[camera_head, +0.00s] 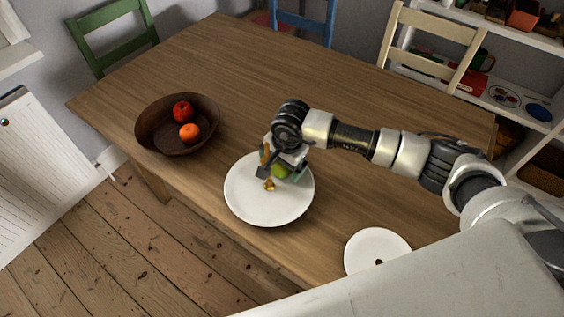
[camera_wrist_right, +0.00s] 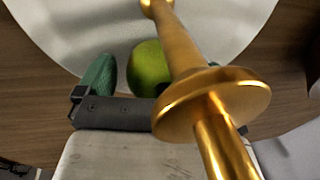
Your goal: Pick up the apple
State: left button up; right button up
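A green apple (camera_head: 281,170) is at the large white plate (camera_head: 268,213), under my right gripper (camera_head: 281,175). In the right wrist view the green apple (camera_wrist_right: 148,66) lies beyond my right gripper, partly covered by a gold turned stem. One green-padded finger (camera_wrist_right: 100,76) stands left of the apple with a gap; the other finger is mostly hidden behind the gold stem. The gripper looks open, with no clear contact on the apple. A red apple-like fruit (camera_head: 182,111) lies in the brown bowl (camera_head: 150,134). My left gripper is not in view.
The gold stem (camera_wrist_right: 182,48) with a round disc crosses close before the wrist camera; its gold end (camera_head: 269,185) shows over the plate. An orange fruit (camera_head: 189,132) shares the bowl. A smaller white plate (camera_head: 372,247) is near the front edge. The table's back is clear.

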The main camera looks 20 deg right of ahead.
jog(key=c, duration=0.9)
jog(key=shift+c, duration=0.5)
jog(key=shift+r, duration=0.15)
